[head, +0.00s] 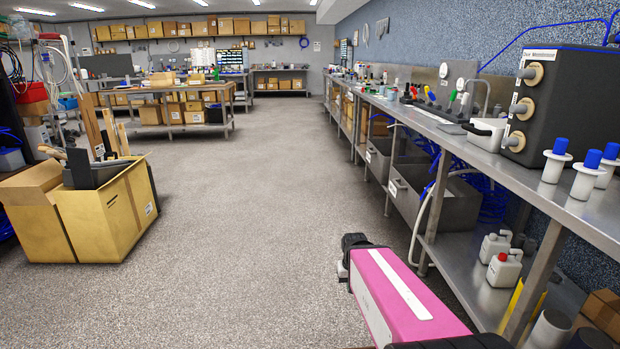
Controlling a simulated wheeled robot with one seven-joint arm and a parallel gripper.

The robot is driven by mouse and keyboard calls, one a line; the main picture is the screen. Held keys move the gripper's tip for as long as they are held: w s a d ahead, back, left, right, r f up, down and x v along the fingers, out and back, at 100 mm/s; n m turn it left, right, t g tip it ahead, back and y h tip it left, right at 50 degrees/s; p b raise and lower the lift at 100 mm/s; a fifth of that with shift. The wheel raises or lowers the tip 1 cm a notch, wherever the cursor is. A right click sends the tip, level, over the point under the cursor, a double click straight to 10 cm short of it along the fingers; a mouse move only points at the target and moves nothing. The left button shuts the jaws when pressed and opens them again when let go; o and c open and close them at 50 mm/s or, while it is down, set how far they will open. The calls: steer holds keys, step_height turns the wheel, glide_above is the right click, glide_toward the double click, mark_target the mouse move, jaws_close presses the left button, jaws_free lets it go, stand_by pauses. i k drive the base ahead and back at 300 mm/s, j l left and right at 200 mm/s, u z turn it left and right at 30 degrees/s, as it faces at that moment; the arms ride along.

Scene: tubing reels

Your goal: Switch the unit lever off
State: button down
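My pink arm link reaches up from the bottom, left of the bench and away from the handles. No gripper fingers can be made out.
The steel bench (480,160) runs along the right wall, with grey bins (436,195) below. White bottles with blue caps (556,160) stand near its front edge. A cardboard box (85,215) stands on the floor at left. The grey floor between is clear.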

mark_target(430, 94)
steer(key=i+u, duration=0.1)
steer(key=i, duration=1.65)
steer(key=i+j+z, duration=0.1)
steer(key=i+z, duration=0.25)
steer(key=i, duration=0.15)
steer(key=i+j+z, duration=0.25)
steer(key=i+z, duration=0.15)
steer(key=i+j+z, duration=0.35)
steer(key=i, duration=0.2)
